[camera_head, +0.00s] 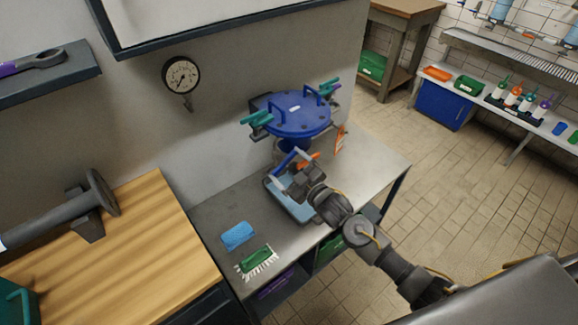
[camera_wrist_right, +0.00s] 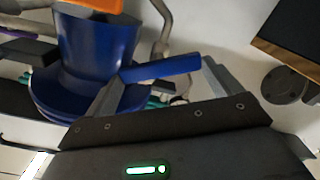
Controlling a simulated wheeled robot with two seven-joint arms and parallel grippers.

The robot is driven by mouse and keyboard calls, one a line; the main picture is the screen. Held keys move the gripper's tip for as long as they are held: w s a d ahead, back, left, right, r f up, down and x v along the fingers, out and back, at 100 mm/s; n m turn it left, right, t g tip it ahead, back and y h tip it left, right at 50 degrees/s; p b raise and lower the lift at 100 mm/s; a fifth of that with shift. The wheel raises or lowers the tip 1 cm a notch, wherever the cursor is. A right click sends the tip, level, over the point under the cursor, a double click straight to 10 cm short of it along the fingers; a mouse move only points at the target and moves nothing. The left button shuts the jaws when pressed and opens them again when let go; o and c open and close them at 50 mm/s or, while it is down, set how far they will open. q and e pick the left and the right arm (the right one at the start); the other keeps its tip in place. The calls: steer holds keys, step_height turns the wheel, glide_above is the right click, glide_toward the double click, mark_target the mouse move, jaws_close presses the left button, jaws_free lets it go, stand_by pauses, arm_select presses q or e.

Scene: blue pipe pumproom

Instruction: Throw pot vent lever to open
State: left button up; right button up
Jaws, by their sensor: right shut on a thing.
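The blue pot (camera_head: 292,115) has a round bolted lid with teal-handled clamps and stands against the grey wall above the steel bench. Its blue body also shows in the right wrist view (camera_wrist_right: 95,45). A blue lever (camera_wrist_right: 160,69) lies across between my right fingertips in the wrist view. My right gripper (camera_head: 291,166) reaches in below the pot and is shut on this lever. The fingers partly hide the lever in the head view. My left gripper is not in view.
A light-blue tray (camera_head: 294,206) lies on the steel bench (camera_head: 213,206) under my right gripper. A blue sponge (camera_head: 238,235) and a green brush (camera_head: 257,259) lie at the front left. A pressure gauge (camera_head: 181,76) hangs on the wall. Tiled floor is clear on the right.

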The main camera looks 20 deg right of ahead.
steer(key=n, duration=0.6)
steer(key=shift+a+f+n, duration=0.15)
steer(key=shift+n, duration=0.15)
steer(key=n, duration=0.5)
steer(key=shift+f+n, duration=0.15)
steer(key=shift+n, duration=0.15)
steer(key=o, duration=0.7)
steer(key=shift+s, duration=0.1)
steer(key=b+v, duration=0.1)
steer(key=v, duration=0.9)
steer(key=shift+s+b, duration=0.35)
